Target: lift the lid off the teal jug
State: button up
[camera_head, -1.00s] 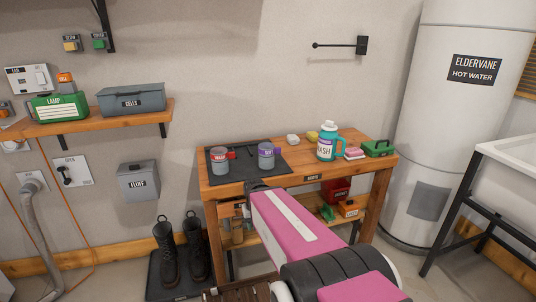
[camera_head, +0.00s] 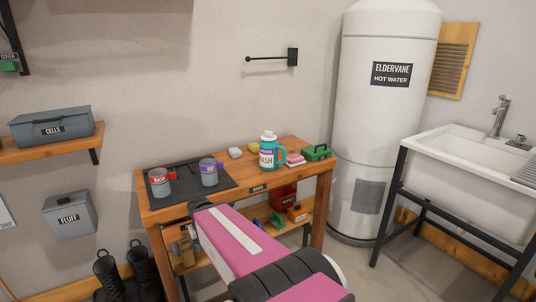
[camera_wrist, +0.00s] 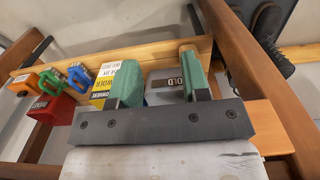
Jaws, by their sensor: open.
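The teal jug (camera_head: 280,158) stands upright at the back right of the wooden workbench, with a white label on its front. Its white lid (camera_head: 268,135) sits on top. The jug does not show in the wrist view. My gripper (camera_wrist: 160,56) is open, with its two green fingers apart, and faces the bench's lower shelf. In the head view my pink arm reaches to the bench's front edge, below and left of the jug; the fingers are hidden there.
On the workbench (camera_head: 240,200), two grey mugs stand on a dark mat (camera_head: 222,183) at left. A yellow sponge (camera_head: 254,148), pink-and-white stack (camera_head: 295,160) and green case (camera_head: 318,153) stand near the jug. The lower shelf holds a red box (camera_wrist: 43,110). A tank (camera_head: 375,130) stands right.

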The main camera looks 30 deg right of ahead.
aim_at(269, 135)
jog(key=k+l+z, duration=0.1)
jog(key=l, duration=0.3)
jog(key=k+l+z, duration=0.15)
jog(key=l, duration=0.3)
jog(key=l+z, duration=0.1)
jog(key=l, duration=0.35)
jog(key=k, duration=0.05)
